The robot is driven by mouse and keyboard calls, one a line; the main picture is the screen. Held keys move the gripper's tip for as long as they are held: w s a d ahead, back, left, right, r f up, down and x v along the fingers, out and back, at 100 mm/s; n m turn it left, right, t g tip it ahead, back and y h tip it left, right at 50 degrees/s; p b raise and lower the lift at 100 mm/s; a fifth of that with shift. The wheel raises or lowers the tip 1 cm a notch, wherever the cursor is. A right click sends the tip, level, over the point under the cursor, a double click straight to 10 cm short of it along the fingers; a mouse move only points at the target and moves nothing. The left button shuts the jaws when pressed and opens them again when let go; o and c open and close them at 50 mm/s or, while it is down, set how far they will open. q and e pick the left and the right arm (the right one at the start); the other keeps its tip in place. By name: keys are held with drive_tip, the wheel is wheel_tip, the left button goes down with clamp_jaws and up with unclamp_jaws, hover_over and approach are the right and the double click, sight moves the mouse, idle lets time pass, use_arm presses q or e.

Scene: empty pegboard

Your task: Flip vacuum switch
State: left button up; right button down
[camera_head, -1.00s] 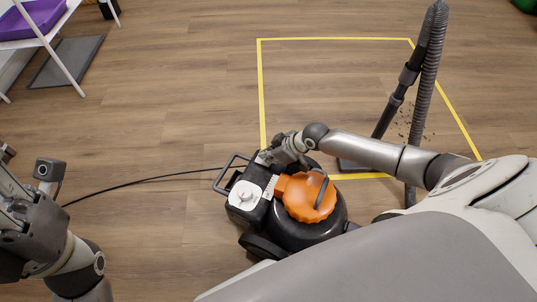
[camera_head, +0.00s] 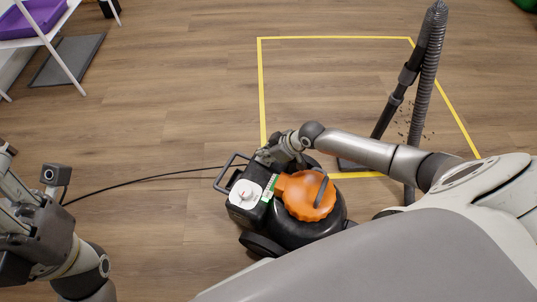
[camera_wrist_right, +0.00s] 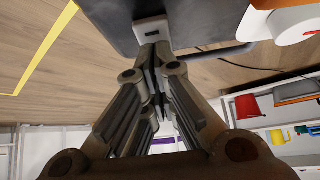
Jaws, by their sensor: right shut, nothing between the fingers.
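The vacuum (camera_head: 300,235) stands on the floor, with a black body, an orange lid (camera_head: 308,197) and a white dial (camera_head: 246,195). A green and white strip (camera_head: 270,187) shows between dial and lid. My right gripper (camera_head: 266,158) is at the vacuum's far side, by its handle (camera_head: 225,177). In the right wrist view, the shut, empty right gripper (camera_wrist_right: 153,45) has its tips at a small white switch plate (camera_wrist_right: 150,27) on the dark body. The tips hide part of it; contact is unclear. My left gripper (camera_head: 20,205) is far left, away from the vacuum; its fingers are unclear.
A black cord (camera_head: 145,182) runs left from the vacuum. A hose (camera_head: 425,95) and wand (camera_head: 400,90) stand at right, near dark debris inside a yellow floor outline (camera_head: 261,90). A white shelf with a purple bin (camera_head: 30,18) is upper left. Floor between is clear.

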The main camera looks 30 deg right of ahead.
idle(0.3)
drive_tip(key=v, duration=1.2)
